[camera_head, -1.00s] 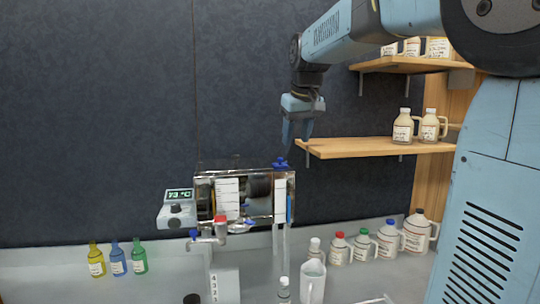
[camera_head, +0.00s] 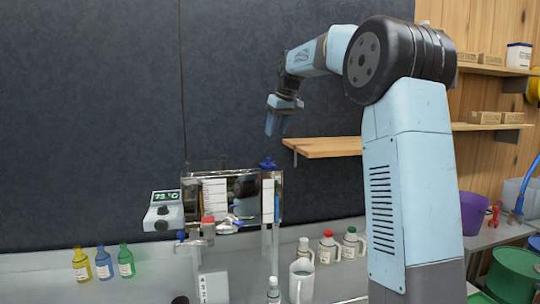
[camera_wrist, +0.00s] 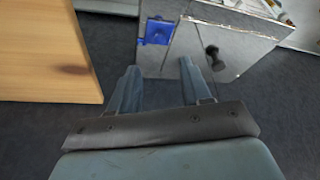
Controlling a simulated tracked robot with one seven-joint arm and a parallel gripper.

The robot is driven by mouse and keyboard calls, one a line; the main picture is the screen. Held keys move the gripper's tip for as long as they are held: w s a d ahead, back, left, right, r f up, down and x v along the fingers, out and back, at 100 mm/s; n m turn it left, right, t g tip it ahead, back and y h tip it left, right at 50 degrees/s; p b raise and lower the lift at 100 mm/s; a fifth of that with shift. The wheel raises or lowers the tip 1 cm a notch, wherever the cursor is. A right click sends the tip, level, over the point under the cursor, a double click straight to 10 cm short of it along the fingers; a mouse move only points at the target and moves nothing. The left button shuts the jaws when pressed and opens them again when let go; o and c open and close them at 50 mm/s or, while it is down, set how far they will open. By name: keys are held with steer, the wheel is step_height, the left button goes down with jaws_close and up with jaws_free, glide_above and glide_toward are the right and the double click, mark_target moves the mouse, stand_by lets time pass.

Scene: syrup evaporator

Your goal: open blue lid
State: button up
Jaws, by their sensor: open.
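The blue lid (camera_head: 268,164) sits on top of the evaporator (camera_head: 232,200) at its right end in the head view. In the wrist view the blue lid (camera_wrist: 158,31) lies on a grey top surface, beyond my fingertips. My gripper (camera_head: 272,130) hangs above the lid in the head view, fingers pointing down. It is open and empty, and apart from the lid. In the wrist view the fingers of my gripper (camera_wrist: 160,72) are spread, with the lid ahead between them.
A wooden shelf (camera_head: 328,147) is close to the right of my gripper; its edge also fills the left of the wrist view (camera_wrist: 50,60). A black knob (camera_wrist: 214,58) stands beside the lid. Bottles (camera_head: 328,247) and a pitcher (camera_head: 302,280) stand on the counter below.

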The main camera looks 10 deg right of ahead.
mark_target(267, 161)
steer(key=x, duration=1.1)
jaws_close()
stand_by(0.4)
